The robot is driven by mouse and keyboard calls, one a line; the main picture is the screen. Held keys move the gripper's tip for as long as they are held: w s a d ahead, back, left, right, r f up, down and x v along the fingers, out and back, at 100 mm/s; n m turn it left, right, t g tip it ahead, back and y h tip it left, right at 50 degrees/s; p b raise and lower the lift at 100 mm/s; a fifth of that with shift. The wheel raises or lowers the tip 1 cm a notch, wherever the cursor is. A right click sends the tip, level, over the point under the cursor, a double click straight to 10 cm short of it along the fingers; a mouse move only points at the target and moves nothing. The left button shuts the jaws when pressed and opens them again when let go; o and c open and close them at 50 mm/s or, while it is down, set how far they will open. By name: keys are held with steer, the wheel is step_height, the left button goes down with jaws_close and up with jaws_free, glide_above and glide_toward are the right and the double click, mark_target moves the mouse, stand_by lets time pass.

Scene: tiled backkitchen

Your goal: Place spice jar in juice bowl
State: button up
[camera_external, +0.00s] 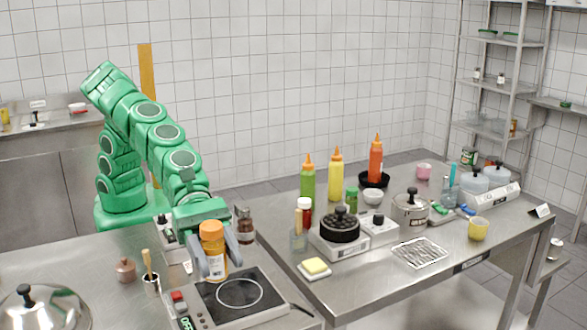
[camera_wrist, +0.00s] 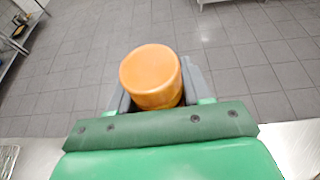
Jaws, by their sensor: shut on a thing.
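A spice jar (camera_external: 212,238) with an orange lid is held between the fingers of my gripper (camera_external: 217,262), upright or nearly so, over the near counter by the black hot plate. The wrist view shows its orange lid (camera_wrist: 151,76) between the grey fingers (camera_wrist: 155,95), which are shut on it. No bowl is clearly marked as the juice bowl. A black bowl (camera_external: 374,183) is at the back of the right table by the orange sauce bottle. A small white bowl (camera_external: 373,198) is in front of it.
The hot plate (camera_external: 238,293) lies below my gripper. A dark-lidded jar (camera_external: 245,225) stands just right of it. A gap separates the tables.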

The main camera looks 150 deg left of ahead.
steer(key=s+a+f, duration=0.1)
steer(key=s+a, duration=0.3)
steer(key=a, duration=0.9)
steer(key=s+a+f, duration=0.1)
steer(key=s+a, duration=0.2)
steer(key=a, duration=1)
steer(key=s+a+f, duration=0.1)
steer(key=s+a, duration=0.3)
steer(key=a, duration=0.9)
steer(key=s+a+f+n+y, duration=0.1)
steer(key=s+a+f+y, duration=0.15)
steer(key=s+a, duration=1.2)
steer(key=s+a+f+n+y, duration=0.15)
steer(key=s+a+f, duration=0.25)
steer(key=s+a, duration=1.05)
steer(key=shift+h, duration=0.4)
steer(key=shift+d+f, duration=0.2)
steer(key=shift+f, duration=2.1)
steer(key=shift+d+f, duration=0.2)
steer(key=shift+f, duration=2.05)
steer(key=shift+f, duration=0.15)
steer(key=o, duration=1.2)
steer(key=shift+o, duration=0.2)
